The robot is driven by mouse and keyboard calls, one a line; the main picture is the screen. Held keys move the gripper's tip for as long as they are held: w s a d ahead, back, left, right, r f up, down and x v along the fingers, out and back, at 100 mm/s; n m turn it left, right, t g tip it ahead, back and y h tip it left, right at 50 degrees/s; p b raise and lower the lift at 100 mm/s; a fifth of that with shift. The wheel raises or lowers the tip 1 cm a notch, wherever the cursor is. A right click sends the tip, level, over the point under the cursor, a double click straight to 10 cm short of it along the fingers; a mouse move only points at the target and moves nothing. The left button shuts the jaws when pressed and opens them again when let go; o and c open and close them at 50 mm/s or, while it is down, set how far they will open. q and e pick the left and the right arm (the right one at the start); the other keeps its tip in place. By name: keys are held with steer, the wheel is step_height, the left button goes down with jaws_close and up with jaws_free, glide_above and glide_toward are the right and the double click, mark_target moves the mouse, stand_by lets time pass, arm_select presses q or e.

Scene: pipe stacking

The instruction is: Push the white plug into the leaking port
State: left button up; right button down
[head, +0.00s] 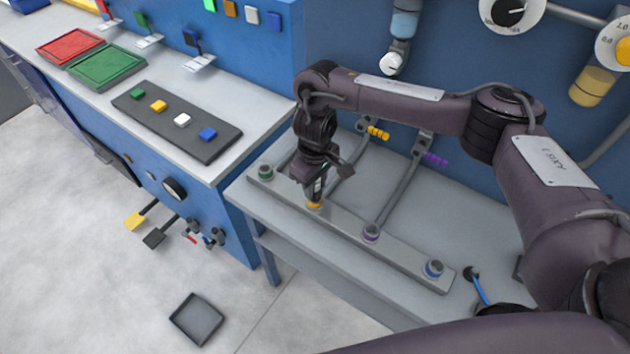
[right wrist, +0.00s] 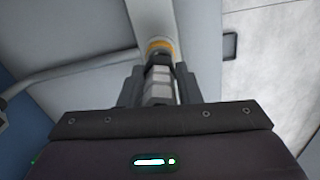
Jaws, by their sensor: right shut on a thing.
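My right gripper (head: 318,188) points down over the port bar (head: 340,229) on the grey bench. It is shut on the white plug, which shows pale grey-white between the fingers in the right wrist view (right wrist: 158,84). The plug's far end is at the port with the orange ring (head: 314,205), which also shows in the right wrist view (right wrist: 158,46). I cannot tell how deep the plug sits. No leak is visible. The bar also has a green-ringed port (head: 265,172), a purple-ringed port (head: 371,231) and a blue-ringed port (head: 434,268). My left gripper is not in view.
Grey pipes run from the bar to the blue wall, beside orange (head: 378,132) and purple (head: 436,159) markers. A blue cable (head: 481,290) stands at the bench's right. Left, a counter holds a dark strip (head: 150,116) with coloured blocks. A dark tray (head: 197,319) lies on the floor.

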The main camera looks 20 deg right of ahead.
steer(key=shift+f, duration=0.75)
stand_by(0.4)
steer(key=shift+f, duration=0.2)
steer(key=c, duration=1)
jaws_free()
steer(key=shift+o, duration=0.2)
steer(key=shift+r, duration=0.15)
